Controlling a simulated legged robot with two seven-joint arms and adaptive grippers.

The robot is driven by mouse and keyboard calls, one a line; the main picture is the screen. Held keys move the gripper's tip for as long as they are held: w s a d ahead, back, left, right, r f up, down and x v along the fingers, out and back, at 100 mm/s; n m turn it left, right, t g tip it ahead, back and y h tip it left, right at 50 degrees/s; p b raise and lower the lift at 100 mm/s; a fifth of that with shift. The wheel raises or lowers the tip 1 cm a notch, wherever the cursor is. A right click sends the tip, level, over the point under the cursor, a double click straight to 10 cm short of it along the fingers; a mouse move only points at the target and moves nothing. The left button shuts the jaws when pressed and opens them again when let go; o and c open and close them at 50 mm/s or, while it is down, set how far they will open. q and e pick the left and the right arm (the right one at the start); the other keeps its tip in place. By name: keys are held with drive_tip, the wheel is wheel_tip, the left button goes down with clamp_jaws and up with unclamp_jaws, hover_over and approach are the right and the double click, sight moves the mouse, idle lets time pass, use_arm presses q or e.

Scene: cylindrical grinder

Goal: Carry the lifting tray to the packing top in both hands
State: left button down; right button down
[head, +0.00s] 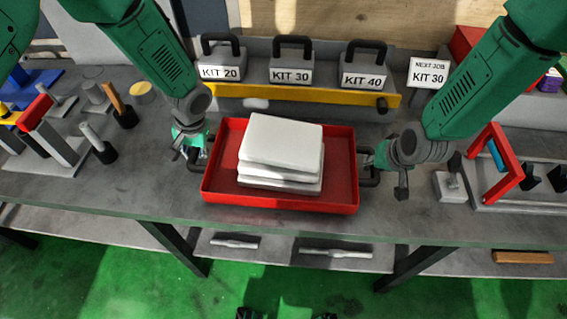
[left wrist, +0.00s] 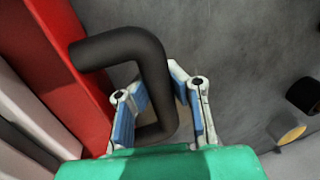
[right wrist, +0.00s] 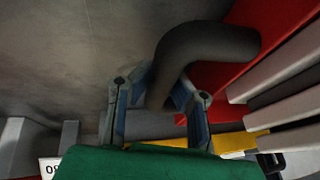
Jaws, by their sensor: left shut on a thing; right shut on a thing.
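The red lifting tray (head: 338,180) is at the middle of the grey bench in the head view, with a stack of several white slabs (head: 282,140) in it. Whether it touches the bench is hard to tell. My left gripper (head: 199,152) is at the tray's left side, its blue-lined fingers (left wrist: 160,105) shut on the dark left handle (left wrist: 150,70). My right gripper (head: 368,160) is at the right side, its fingers (right wrist: 158,105) shut on the dark right handle (right wrist: 200,45). The packing top cannot be made out for certain.
Behind the tray stand blocks marked KIT 20 (head: 220,72), KIT 30 (head: 291,72) and KIT 40 (head: 365,80), above a yellow bar (head: 300,97). Dark-based tools (head: 100,148) stand at left. A red-framed fixture (head: 500,165) stands at right.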

use_arm(q)
drive_tip(key=shift+w+d+f+b, duration=0.15)
drive_tip(key=shift+d+f+b, duration=0.05)
drive_tip(key=shift+f+b, duration=0.4)
use_arm(e)
drive_tip(key=shift+w+a+f, duration=0.15)
drive_tip(key=shift+a+f, duration=0.1)
drive_tip(key=shift+f, duration=0.3)
use_arm(q)
drive_tip(key=c, duration=2)
unclamp_jaws()
drive_tip(key=shift+f, duration=0.15)
use_arm(e)
drive_tip(key=c, duration=1.9)
unclamp_jaws()
drive_tip(key=shift+f, duration=0.15)
use_arm(q)
drive_tip(key=o, duration=0.3)
use_arm(e)
drive_tip(key=o, duration=0.3)
drive_tip(key=shift+s, duration=0.2)
use_arm(q)
drive_tip(key=shift+s+a+r, duration=0.1)
drive_tip(key=shift+s+r, duration=0.1)
drive_tip(key=shift+s, duration=0.1)
use_arm(e)
drive_tip(key=shift+o, duration=0.2)
drive_tip(key=shift+s+d+r, duration=0.1)
drive_tip(key=shift+r, duration=0.1)
